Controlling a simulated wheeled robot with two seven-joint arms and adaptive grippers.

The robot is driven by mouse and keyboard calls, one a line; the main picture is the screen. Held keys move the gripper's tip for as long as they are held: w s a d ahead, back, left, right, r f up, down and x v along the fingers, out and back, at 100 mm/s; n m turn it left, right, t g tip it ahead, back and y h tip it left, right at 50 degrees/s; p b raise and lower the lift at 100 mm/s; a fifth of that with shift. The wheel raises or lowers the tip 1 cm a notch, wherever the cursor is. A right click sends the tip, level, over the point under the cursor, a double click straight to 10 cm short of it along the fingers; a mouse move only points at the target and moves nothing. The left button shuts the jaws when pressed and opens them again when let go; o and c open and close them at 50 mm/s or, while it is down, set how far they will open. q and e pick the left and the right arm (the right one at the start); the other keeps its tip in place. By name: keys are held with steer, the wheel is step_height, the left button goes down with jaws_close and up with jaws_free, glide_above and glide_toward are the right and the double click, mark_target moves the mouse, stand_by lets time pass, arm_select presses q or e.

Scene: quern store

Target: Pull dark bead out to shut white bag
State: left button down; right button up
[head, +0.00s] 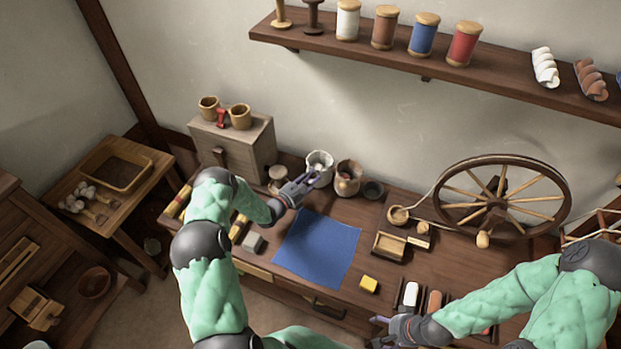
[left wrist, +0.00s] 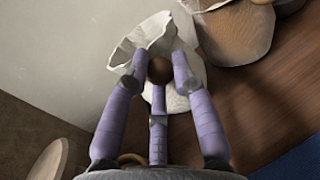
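The white bag (head: 319,158) stands at the back of the bench, its pale cloth rim loose and crumpled in the left wrist view (left wrist: 150,32). The dark bead (left wrist: 160,69) is a round brown ball in front of the bag's cloth. My left gripper (head: 304,181) reaches to the bag from the left. In the left wrist view its fingers (left wrist: 160,75) stand on both sides of the bead and below it, apart from one another; firm contact does not show. The bead is too small to make out in the head view. My right gripper (head: 379,329) is open and empty near the bench's front.
A brown bag (head: 347,180) stands close to the right of the white bag, with a dark cup (head: 373,190) beyond it. A blue cloth (head: 318,249) lies in front. A spinning wheel (head: 497,205) stands at right; a drawer box (head: 236,148) stands at left. A shelf (head: 400,60) hangs above.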

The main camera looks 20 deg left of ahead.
arm_select(q)
steer(key=s+p, duration=0.1)
steer(key=s, duration=0.4)
steer(key=shift+s+d+p, duration=0.15)
steer(key=shift+s+p, duration=0.05)
steer(key=shift+p, duration=0.15)
steer(key=c, duration=1)
jaws_free()
steer(key=shift+s, duration=0.1)
steer(key=v, duration=1.2)
steer(key=shift+r, duration=0.1)
